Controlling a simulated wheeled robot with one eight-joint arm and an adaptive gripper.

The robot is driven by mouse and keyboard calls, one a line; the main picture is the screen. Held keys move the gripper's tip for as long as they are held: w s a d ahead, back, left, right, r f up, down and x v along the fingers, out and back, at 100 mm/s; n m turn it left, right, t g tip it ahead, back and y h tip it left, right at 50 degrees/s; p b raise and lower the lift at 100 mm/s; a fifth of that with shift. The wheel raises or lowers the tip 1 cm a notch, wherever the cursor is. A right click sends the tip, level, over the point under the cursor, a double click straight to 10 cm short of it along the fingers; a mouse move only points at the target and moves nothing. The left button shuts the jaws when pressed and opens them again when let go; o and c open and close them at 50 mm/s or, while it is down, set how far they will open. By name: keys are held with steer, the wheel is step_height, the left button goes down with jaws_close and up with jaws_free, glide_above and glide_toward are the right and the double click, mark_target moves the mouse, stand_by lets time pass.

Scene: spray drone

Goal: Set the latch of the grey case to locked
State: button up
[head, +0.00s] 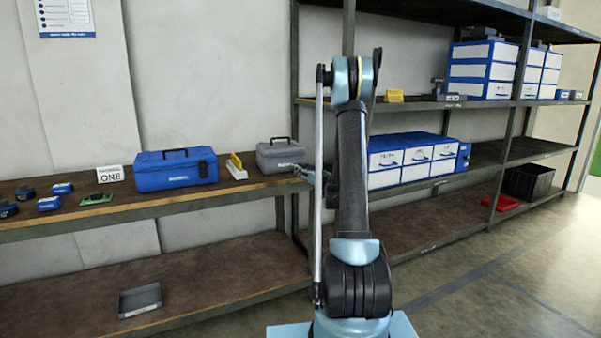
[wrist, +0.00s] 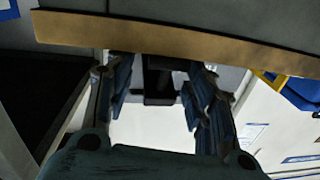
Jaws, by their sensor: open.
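The grey case (head: 280,155), with a handle on top, stands upright on the workbench's right end in the head view. Its latch cannot be made out there. My gripper (head: 308,176) is just right of the case at the bench edge, partly hidden behind my own arm. In the wrist view my gripper (wrist: 160,95) is open, its two fingers well apart. A dark block (wrist: 158,78) shows between the fingers; I cannot tell what it is or whether it is touched.
A blue toolbox (head: 176,170) and a yellow-and-white item (head: 237,166) stand left of the case. The ONE sign (head: 110,174) is further left. Shelving with blue-white drawer boxes (head: 413,160) is at the right. A metal tray (head: 140,300) lies on the lower shelf.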

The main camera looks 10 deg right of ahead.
steer(key=shift+w+a, duration=0.2)
steer(key=shift+w, duration=0.05)
